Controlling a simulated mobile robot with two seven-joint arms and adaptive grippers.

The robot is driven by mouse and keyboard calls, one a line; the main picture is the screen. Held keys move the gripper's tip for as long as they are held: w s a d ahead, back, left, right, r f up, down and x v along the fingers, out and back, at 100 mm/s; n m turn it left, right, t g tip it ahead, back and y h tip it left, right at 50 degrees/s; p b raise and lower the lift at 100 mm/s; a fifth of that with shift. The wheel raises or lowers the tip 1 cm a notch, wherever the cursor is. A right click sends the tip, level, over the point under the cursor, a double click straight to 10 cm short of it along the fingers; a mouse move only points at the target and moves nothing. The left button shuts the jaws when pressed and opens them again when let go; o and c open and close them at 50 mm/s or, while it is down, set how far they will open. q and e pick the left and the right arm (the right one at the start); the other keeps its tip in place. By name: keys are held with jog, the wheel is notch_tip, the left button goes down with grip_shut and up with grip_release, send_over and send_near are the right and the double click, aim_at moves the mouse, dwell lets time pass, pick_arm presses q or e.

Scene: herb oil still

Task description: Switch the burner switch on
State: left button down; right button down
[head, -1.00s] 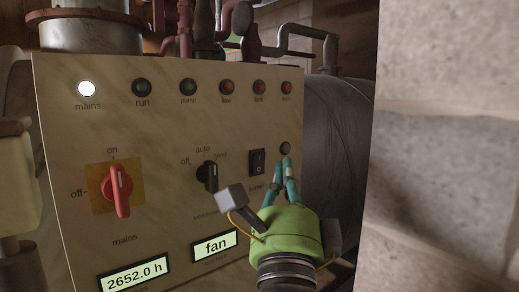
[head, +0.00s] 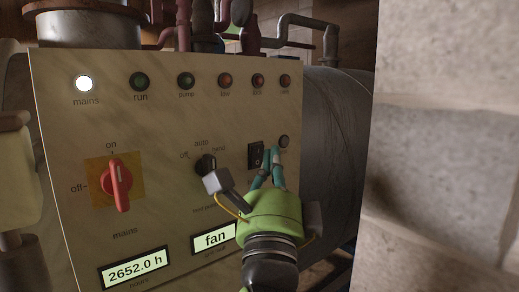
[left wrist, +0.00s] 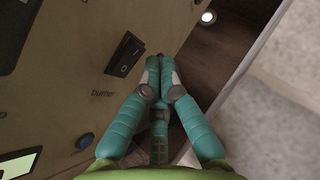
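The burner switch (head: 255,154) is a small black rocker on the right part of the cream control panel (head: 150,140). In the left wrist view the burner switch (left wrist: 125,55) shows I and O marks, with the word "burner" below it. Which side is pressed in is hard to tell. My left gripper (head: 270,150) has its teal fingertips brought together, with nothing seen between them. The tips are just right of the switch in the head view; in the left wrist view the gripper (left wrist: 159,60) also shows right of it, seemingly apart from it. My right gripper is not in view.
A black selector knob (head: 206,164) is left of the gripper, and a red mains switch (head: 121,184) further left. A grey tank (head: 335,130) and a stone wall (head: 450,150) stand to the right.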

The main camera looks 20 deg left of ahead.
pick_arm(q)
jog(key=shift+a, duration=0.1)
dwell(0.7)
jog(key=shift+w+a, duration=0.25)
jog(key=shift+w+a+r, duration=0.1)
jog(key=shift+w+a, duration=0.05)
jog(key=shift+a, duration=0.1)
dwell(0.9)
jog(key=shift+d, duration=0.1)
jog(key=shift+s+d, duration=0.45)
jog(key=shift+d, duration=0.1)
jog(key=shift+s+d+f+b, duration=0.15)
jog(key=shift+s+d+b, duration=0.25)
jog(key=shift+d, duration=0.3)
jog(key=shift+s+d+f+b, duration=0.1)
jog(key=shift+s+d+b, duration=0.05)
jog(key=shift+s+d, duration=0.45)
jog(key=shift+s+d+f+b, duration=0.15)
jog(key=shift+s+d+b, duration=0.2)
jog(key=shift+d, duration=0.4)
